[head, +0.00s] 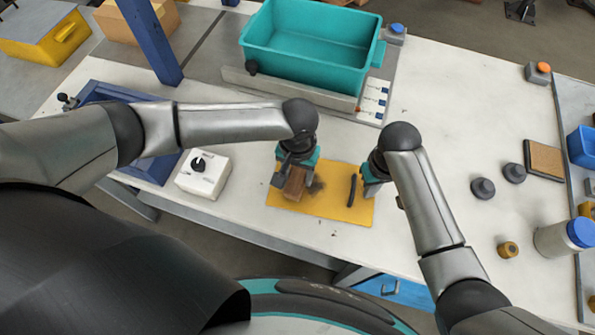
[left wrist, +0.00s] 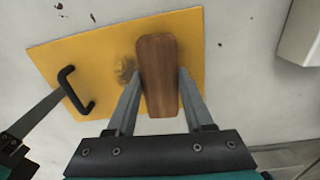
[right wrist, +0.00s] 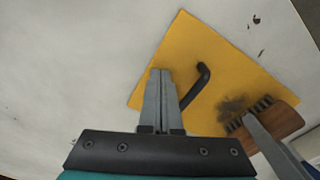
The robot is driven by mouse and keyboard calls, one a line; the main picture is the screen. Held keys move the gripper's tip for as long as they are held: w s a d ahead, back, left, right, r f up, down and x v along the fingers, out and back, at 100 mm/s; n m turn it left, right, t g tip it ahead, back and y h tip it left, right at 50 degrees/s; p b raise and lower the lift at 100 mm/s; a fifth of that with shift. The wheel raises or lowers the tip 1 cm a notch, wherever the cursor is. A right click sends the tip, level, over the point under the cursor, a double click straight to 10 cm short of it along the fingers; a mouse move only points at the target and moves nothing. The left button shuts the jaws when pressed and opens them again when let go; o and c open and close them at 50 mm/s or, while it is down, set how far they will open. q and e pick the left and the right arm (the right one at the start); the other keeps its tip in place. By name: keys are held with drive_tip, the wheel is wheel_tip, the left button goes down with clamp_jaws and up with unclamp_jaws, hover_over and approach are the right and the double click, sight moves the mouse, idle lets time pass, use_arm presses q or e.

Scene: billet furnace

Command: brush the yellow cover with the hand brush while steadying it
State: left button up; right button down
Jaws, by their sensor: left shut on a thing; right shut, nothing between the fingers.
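The yellow cover (head: 335,207) is a flat plate lying on the white table, with a black bar handle (head: 352,190) and a dark smudge (left wrist: 124,68). My left gripper (left wrist: 158,78) is shut on the wooden hand brush (left wrist: 159,60). The brush's dark bristles (right wrist: 250,114) face the cover beside the smudge; whether they touch it I cannot tell. My right gripper (right wrist: 160,74) is shut and empty. Its fingertips are over the cover near its edge, beside the handle (right wrist: 203,78), and do not grip it. Contact with the cover is unclear.
A teal bin (head: 310,60) stands behind the cover. A white box with a black knob (head: 203,175) is left of it. Dark round pieces (head: 483,188), a white jar with a blue lid (head: 560,238) and a brown pad (head: 544,160) are at the right. The table between is mostly clear.

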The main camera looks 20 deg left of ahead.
drive_tip(key=shift+s+f, duration=0.25)
use_arm(q)
drive_tip(key=shift+w+d, duration=0.1)
drive_tip(key=shift+d, duration=1.75)
drive_tip(key=shift+w+d, duration=0.1)
drive_tip(key=shift+d, duration=1.8)
drive_tip(key=shift+a, duration=0.1)
drive_tip(key=shift+a, duration=1.85)
drive_tip(key=shift+s+a+f, duration=0.1)
drive_tip(key=shift+s+a, duration=0.05)
drive_tip(key=shift+a, duration=0.8)
drive_tip(key=shift+s+a+f, duration=0.1)
drive_tip(key=shift+a, duration=0.85)
drive_tip(key=shift+w+r, duration=0.15)
drive_tip(key=shift+w, duration=0.5)
use_arm(e)
drive_tip(key=shift+s, duration=0.1)
use_arm(q)
drive_tip(key=shift+w, duration=0.1)
drive_tip(key=shift+w+d+r, duration=0.1)
drive_tip(key=shift+w+d, duration=0.05)
drive_tip(key=shift+d, duration=1.75)
drive_tip(key=shift+w+d, duration=0.1)
drive_tip(key=shift+d, duration=1.8)
